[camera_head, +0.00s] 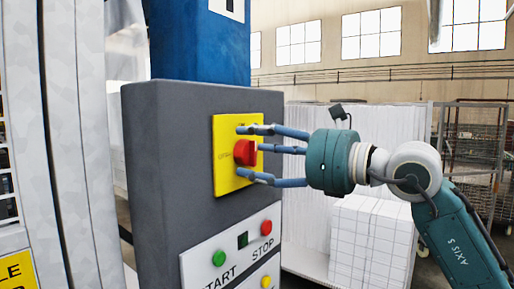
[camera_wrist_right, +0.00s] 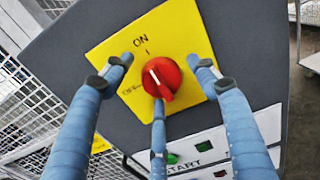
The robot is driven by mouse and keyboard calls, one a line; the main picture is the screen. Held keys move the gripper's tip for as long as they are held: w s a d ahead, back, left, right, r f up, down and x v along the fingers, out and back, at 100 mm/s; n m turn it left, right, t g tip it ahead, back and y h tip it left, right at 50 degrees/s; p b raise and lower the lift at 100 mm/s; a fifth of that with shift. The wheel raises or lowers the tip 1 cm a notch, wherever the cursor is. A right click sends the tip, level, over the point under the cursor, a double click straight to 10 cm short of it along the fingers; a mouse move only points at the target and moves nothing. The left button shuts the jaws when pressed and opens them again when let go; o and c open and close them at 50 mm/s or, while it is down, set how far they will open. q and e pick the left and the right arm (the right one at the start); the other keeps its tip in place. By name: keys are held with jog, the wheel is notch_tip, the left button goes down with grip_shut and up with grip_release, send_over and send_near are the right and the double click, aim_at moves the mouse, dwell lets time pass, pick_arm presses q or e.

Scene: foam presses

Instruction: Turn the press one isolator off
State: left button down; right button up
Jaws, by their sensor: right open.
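The isolator is a red rotary knob (camera_head: 245,152) on a yellow plate (camera_head: 226,176), on the front of a dark grey control box. In the right wrist view, the knob (camera_wrist_right: 161,78) has a white line pointing up and left. The yellow plate (camera_wrist_right: 112,48) there carries ON above the knob and OFF to its left. The line's exact setting between the marks is hard to tell. My right gripper (camera_head: 245,150) has its three blue fingers spread open around the knob, tips close to the plate. Contact with the knob cannot be told. My left gripper is not in view.
A blue column (camera_head: 205,45) rises behind the box. White stacked blocks (camera_head: 368,240) and wire cages (camera_head: 480,130) stand at right.

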jog(key=shift+s+r, duration=0.1)
jog(key=c, duration=1.1)
jog(key=shift+c, duration=0.2)
